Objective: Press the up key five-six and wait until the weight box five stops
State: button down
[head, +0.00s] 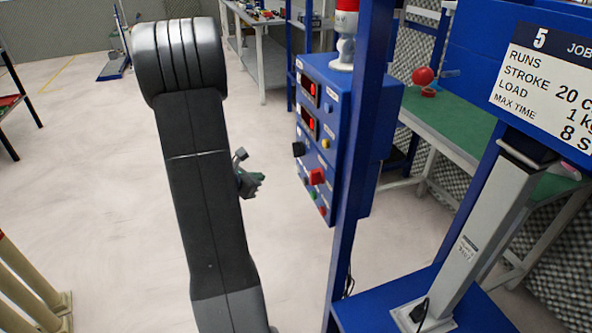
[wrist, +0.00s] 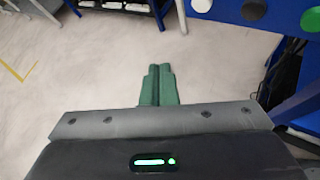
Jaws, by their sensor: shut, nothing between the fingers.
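A blue control box (head: 345,150) stands upright at the centre of the head view, with two red lit displays, a black knob, a red switch and several small coloured buttons. Its labels are too small to read, so I cannot tell which is the up key five-six. My gripper (head: 260,182) is left of the box, apart from it, its green fingers (wrist: 159,84) shut together and empty. In the wrist view, a blue panel (wrist: 288,10) with white, green and black round parts is at the top right, beyond the fingertips. I cannot make out weight box five.
A sign (head: 550,85) marked 5 hangs at the right above a grey column (head: 485,240) on a blue base. A blue post (head: 358,150) stands just right of the box's face. A green-topped bench (head: 450,125) is behind.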

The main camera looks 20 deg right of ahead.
aim_at(297, 169)
jog(key=d+b, duration=0.2)
jog(key=d, duration=0.6)
jog(key=shift+w, duration=0.1)
jog(key=shift+f, duration=0.1)
dwell(1.8)
jog(key=shift+d+b, duration=0.35)
jog(key=shift+b, duration=0.15)
